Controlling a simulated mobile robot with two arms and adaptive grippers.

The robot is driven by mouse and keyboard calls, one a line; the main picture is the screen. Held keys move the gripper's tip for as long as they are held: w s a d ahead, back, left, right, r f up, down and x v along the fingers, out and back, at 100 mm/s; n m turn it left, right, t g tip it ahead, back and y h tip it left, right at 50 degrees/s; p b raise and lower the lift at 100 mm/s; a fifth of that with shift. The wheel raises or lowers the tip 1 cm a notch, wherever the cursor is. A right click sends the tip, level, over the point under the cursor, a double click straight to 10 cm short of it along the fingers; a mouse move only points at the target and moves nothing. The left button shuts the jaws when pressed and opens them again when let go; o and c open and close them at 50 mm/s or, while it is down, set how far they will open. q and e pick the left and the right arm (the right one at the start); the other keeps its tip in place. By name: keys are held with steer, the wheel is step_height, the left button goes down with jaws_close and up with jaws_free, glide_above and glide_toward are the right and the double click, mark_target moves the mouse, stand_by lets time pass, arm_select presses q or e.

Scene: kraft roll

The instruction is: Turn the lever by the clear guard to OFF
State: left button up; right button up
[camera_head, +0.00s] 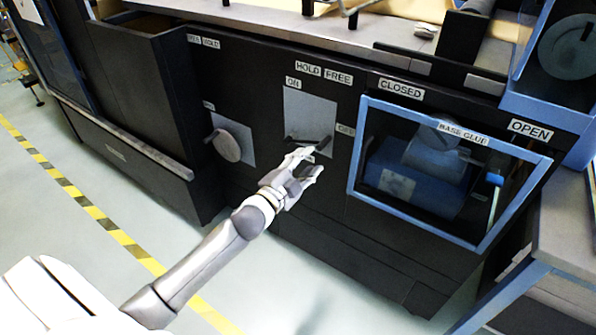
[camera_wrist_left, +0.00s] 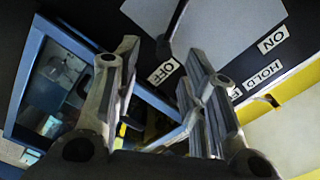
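The lever (camera_head: 324,143) is a dark bar on a grey plate (camera_head: 312,112), left of the blue-framed clear guard (camera_head: 355,150). An ON label (camera_head: 293,83) sits at the plate's top and an OFF label (camera_head: 345,130) at its right. In the left wrist view the lever (camera_wrist_left: 174,22) runs down from the top edge, its end near the OFF label (camera_wrist_left: 162,72). My left gripper (camera_head: 309,163) is at the lever, fingers apart. In the wrist view its fingertips (camera_wrist_left: 163,52) lie either side of the lever's end; contact cannot be told. My right gripper is out of view.
A second round knob (camera_head: 228,147) is on a plate to the left. The guard has CLOSED (camera_head: 401,89) and OPEN (camera_head: 531,130) labels above it. A worktop (camera_head: 572,220) juts out at the right. The floor (camera_head: 60,225) in front is clear.

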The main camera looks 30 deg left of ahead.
arm_select(q)
steer(key=shift+s+a, duration=0.1)
steer(key=shift+s, duration=1.75)
